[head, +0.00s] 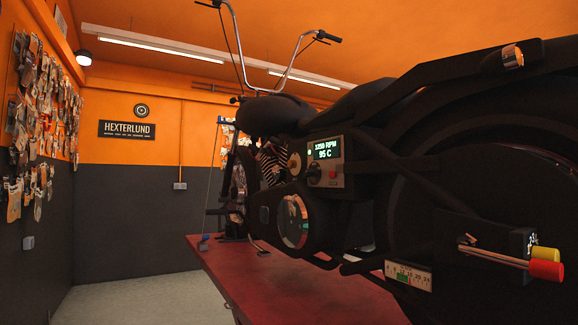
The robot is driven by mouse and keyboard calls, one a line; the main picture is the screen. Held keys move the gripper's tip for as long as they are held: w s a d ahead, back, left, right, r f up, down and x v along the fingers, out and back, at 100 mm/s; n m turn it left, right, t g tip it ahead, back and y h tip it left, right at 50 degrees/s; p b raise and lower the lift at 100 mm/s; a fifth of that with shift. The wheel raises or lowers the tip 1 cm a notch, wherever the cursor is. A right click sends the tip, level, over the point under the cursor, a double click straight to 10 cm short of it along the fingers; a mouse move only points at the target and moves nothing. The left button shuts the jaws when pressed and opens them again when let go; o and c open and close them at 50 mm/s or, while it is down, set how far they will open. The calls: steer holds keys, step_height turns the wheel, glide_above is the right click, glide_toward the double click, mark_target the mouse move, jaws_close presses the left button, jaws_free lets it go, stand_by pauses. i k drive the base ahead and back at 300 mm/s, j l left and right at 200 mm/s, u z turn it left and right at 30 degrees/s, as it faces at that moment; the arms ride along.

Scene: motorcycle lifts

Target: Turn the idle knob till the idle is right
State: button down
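A black motorcycle stands on a red lift table (300,295). On its side is a small grey panel (338,184) with a lit display (325,150). The display shows an RPM figure, whose first digit is hard to read and which ends in 250, and 95 C. A red knob (332,174) sits on the panel below the display. A round brass-coloured knob (294,162) is just left of the panel. I cannot tell which of these is the idle knob. My gripper is not in view, and nothing is seen touching either knob.
At the lower right, a black box (480,240) carries a rod and yellow (545,254) and red (547,270) ends. A numbered scale (408,276) with a green band is left of it. Packaged parts (40,120) hang on the left wall. Floor (140,295) left of the lift is clear.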

mark_target(291, 164)
steer(key=i+j, duration=0.3)
steer(key=i, duration=0.15)
steer(key=i+j+u, duration=0.1)
steer(key=i+j, duration=0.2)
steer(key=i, duration=0.1)
